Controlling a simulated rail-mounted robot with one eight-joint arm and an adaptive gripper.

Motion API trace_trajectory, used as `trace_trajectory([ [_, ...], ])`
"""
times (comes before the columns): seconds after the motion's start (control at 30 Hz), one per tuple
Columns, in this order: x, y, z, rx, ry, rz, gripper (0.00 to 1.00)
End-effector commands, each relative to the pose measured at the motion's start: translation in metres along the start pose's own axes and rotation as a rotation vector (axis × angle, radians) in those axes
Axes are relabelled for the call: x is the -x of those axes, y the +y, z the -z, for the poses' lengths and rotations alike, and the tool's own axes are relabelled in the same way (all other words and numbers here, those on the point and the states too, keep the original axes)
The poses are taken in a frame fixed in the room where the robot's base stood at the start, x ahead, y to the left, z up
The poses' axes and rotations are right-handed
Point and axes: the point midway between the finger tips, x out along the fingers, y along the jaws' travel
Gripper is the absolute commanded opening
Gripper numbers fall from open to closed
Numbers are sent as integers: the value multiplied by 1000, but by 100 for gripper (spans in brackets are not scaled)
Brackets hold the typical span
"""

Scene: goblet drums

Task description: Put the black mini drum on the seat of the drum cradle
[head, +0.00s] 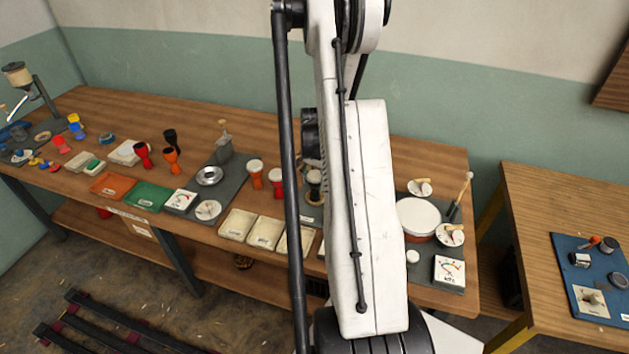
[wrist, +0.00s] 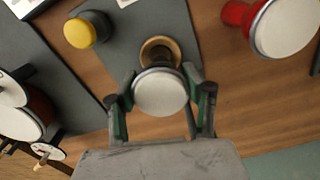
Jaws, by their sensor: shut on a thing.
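The black mini drum (wrist: 160,93) shows in the wrist view as a round white head with a silver rim, seen from above; its body is mostly hidden below. My gripper (wrist: 160,82) has a finger on each side of it and is shut on it. A round tan wooden ring (wrist: 160,44), which looks like the seat of the drum cradle, shows just beyond and partly under the drum. I cannot tell whether the drum touches it. In the head view a dark drum with a pale top (head: 314,177) shows beside my arm, which hides most of the gripper.
A yellow-topped black knob (wrist: 80,31) stands on the grey mat (wrist: 125,65). A red drum (wrist: 285,25) is at the right in the wrist view. A large drum (head: 418,216) and dials stand right of my arm in the head view. Cream trays (head: 238,224) lie left of it.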

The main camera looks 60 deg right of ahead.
Motion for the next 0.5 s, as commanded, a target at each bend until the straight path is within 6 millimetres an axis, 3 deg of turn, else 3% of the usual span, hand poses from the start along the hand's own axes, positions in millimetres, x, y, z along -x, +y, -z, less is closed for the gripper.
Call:
trace_trajectory([
  [0.03, -2, 0, 0, 0, 0, 0, 17],
  [0.07, -2, 0, 0, 0, 0, 0, 46],
  [0.2, -1, 0, 0, 0, 0, 0, 64],
  [0.5, 0, 0, 0, 0, 0, 0, 64],
])
